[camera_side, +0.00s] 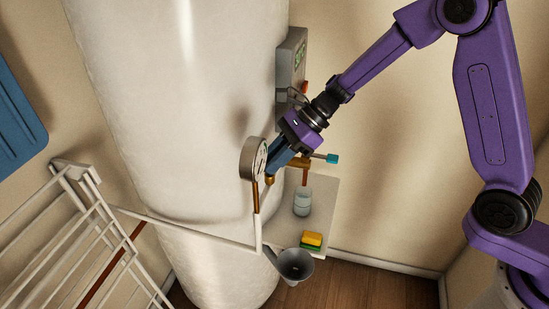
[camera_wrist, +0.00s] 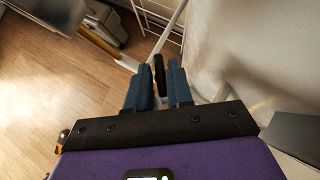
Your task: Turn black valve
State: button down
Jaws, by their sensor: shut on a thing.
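The black valve handle (camera_wrist: 158,67) shows in the wrist view as a narrow dark upright piece between my two blue fingers. My gripper (camera_wrist: 160,78) is shut on it, with a finger on either side. In the side view my gripper (camera_side: 272,168) reaches down and left to the pipework beside the white tank, just right of the round gauge (camera_side: 254,158). There the black valve is hidden behind my fingers.
The large white tank (camera_side: 190,110) stands close on the left. A teal-handled valve (camera_side: 332,158) sticks out to the right. Below are a glass (camera_side: 303,201), a yellow-green sponge (camera_side: 311,240) and a grey funnel (camera_side: 295,264). A white drying rack (camera_side: 92,235) stands at left.

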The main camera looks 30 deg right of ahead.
jog(key=n+g, duration=0.1)
jog(key=n, duration=0.1)
jog(key=n+g, duration=0.3)
jog(key=shift+w+n+h, duration=0.3)
jog(key=shift+n, duration=0.1)
jog(key=shift+g, duration=0.4)
jog(key=c, duration=1.2)
grip_release()
jog(key=shift+r, duration=0.1)
jog(key=shift+r, duration=0.3)
notch_tip(320, 180, up, 3)
jog(key=shift+f, duration=0.15)
jog(key=s+d+r, duration=0.2)
jog(key=s+r, duration=0.1)
jog(key=s, duration=0.1)
jog(key=s+d+r, duration=0.2)
jog(key=s+r, duration=0.1)
jog(key=s, duration=0.1)
jog(key=s+d+r, duration=0.3)
jog(key=s, duration=0.1)
jog(key=shift+s+r, duration=0.1)
jog(key=shift+r, duration=0.15)
